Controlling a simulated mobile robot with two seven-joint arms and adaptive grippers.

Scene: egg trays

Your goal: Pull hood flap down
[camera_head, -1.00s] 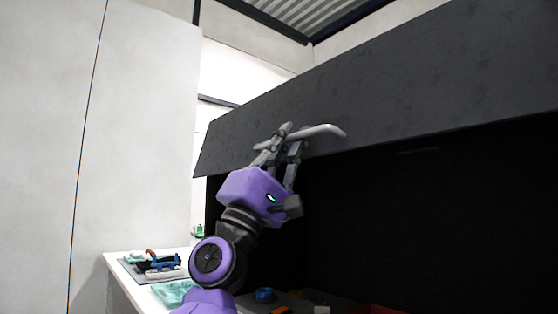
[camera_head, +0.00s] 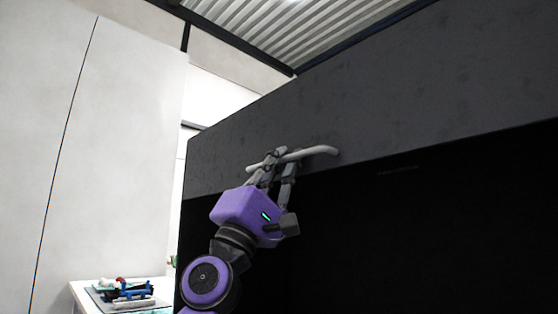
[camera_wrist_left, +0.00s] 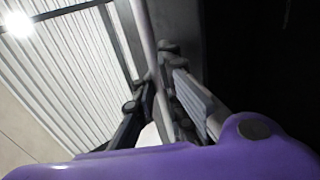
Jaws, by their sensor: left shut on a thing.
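The hood flap (camera_head: 420,90) is a wide dark grey panel across the upper right of the head view, above a black opening. A light grey bar handle (camera_head: 318,151) is fixed along its lower part. My left gripper (camera_head: 272,164), on its purple wrist, is shut on the handle from below, with its fingers around the bar. In the left wrist view the bar (camera_wrist_left: 143,35) runs down between the fingers of the gripper (camera_wrist_left: 160,95), beside the grey flap edge (camera_wrist_left: 183,40). My right gripper is not in view.
The space (camera_head: 400,240) under the flap is black and its inside cannot be made out. A white table (camera_head: 90,296) with a tray of small coloured items (camera_head: 128,289) stands at the lower left. A pale wall (camera_head: 60,130) is on the left.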

